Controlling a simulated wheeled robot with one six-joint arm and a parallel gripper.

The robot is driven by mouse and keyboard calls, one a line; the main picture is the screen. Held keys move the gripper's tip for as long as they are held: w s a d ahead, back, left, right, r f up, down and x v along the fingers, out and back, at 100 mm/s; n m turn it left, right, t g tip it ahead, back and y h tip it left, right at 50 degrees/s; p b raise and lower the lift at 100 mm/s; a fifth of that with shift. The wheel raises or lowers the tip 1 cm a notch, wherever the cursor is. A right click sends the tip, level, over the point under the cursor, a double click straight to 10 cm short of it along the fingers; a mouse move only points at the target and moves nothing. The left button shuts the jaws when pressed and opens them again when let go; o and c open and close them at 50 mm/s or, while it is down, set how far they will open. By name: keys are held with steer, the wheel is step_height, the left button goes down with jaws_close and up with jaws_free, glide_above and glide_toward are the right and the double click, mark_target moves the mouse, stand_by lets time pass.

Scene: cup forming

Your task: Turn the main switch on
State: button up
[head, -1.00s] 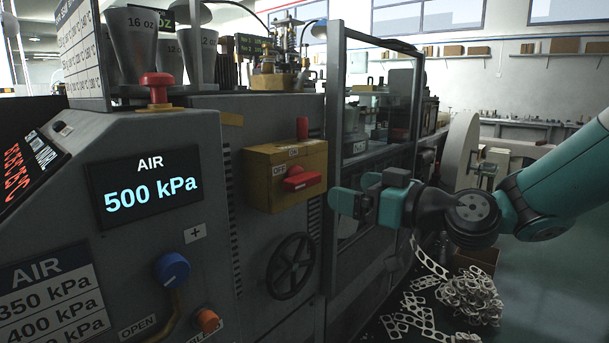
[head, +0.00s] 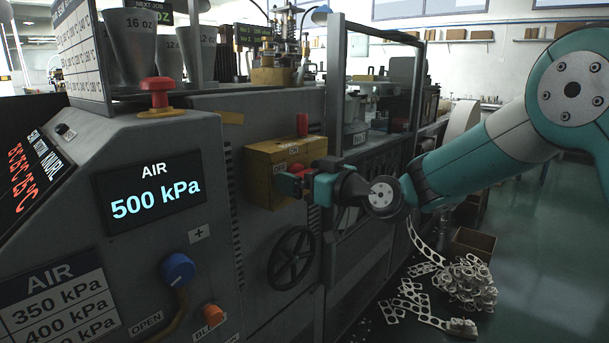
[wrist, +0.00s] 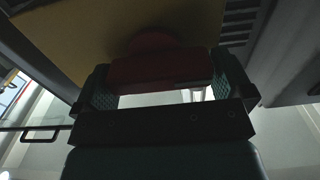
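The main switch is a yellow box (head: 258,172) on the machine's front, with a red rotary handle (head: 297,168) and OFF and ON labels. The handle is mostly hidden behind my gripper (head: 303,177) in the head view. In the wrist view the red handle (wrist: 160,70) lies crosswise between the two fingers of my gripper (wrist: 163,86). The fingers are wide apart, one at each end of the red part. The dark picture does not show clearly whether they touch it.
A red mushroom button (head: 158,92) stands on the console at left. A black handwheel (head: 291,258) is below the switch box. A framed guard (head: 337,95) stands just right of it. A blue knob (head: 177,268) is lower left. Scrap pieces (head: 465,284) lie on the floor.

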steer(key=c, duration=0.5)
steer(key=shift+o, duration=0.2)
steer(key=shift+m, duration=0.3)
steer(key=m, duration=0.3)
steer(key=shift+w+d+m, duration=0.1)
steer(key=shift+d+m, duration=0.05)
steer(key=shift+m, duration=0.15)
steer(key=m+p, duration=0.1)
steer(key=m, duration=0.2)
steer(key=shift+w+m, duration=0.1)
steer(key=shift+m, duration=0.2)
steer(key=m+p, duration=0.1)
steer(key=m, duration=0.1)
steer(key=m+p, duration=0.1)
steer(key=m, duration=0.1)
steer(key=shift+w+d+m, duration=0.15)
steer(key=shift+m, duration=0.15)
steer(key=m+p, duration=0.2)
steer(key=m, duration=0.1)
steer(key=m+p, duration=0.1)
steer(key=m, duration=0.1)
steer(key=shift+w+d+f, duration=0.1)
steer(key=shift+f, duration=0.15)
steer(key=shift+m, duration=0.4)
